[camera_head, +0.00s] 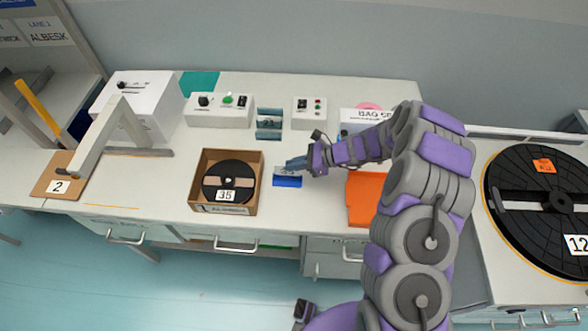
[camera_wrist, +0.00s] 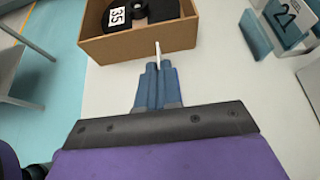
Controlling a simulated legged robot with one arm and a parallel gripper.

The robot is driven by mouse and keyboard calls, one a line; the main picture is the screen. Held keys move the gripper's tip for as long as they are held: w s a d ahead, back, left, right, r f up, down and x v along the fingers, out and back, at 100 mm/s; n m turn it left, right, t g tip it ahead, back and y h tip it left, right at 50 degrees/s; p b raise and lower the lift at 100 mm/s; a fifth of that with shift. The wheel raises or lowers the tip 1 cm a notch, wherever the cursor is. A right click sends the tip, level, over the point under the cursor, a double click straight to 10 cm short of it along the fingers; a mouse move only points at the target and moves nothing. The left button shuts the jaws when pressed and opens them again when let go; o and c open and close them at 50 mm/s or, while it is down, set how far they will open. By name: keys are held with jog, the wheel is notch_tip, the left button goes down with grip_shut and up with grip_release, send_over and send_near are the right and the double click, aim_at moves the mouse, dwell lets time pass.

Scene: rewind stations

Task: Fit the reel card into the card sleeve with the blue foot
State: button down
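My gripper (camera_head: 292,164) is over the table, right of the open cardboard box. In the wrist view its blue fingers (camera_wrist: 158,68) are closed together on a thin white card (camera_wrist: 158,50), seen edge-on. In the head view the card (camera_head: 288,180) shows a pale upper part and a blue lower band, just below the fingertips. I cannot tell whether its lower edge touches the table. A blue-grey card sleeve (camera_head: 269,123) stands behind the gripper at the back of the table. It shows at upper right in the wrist view with number 21 (camera_wrist: 286,18). Its foot colour is unclear.
The cardboard box (camera_head: 257,190) holds a black reel (camera_head: 213,193) marked 35. Two control boxes (camera_head: 220,108) (camera_head: 309,104) flank the sleeve. An orange tray (camera_head: 360,205) lies to the right, partly behind my arm. A grey stand (camera_head: 95,140) is at left.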

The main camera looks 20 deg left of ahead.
aim_at(293, 175)
notch_tip(293, 175, down, 3)
jog(key=shift+a+f+b, duration=0.15)
jog(key=shift+b, duration=0.6)
jog(key=shift+s, duration=0.1)
jog(key=c, duration=1.3)
grip_release()
jog(key=shift+c, duration=0.2)
jog(key=p+v, duration=0.2)
jog(key=v, duration=1)
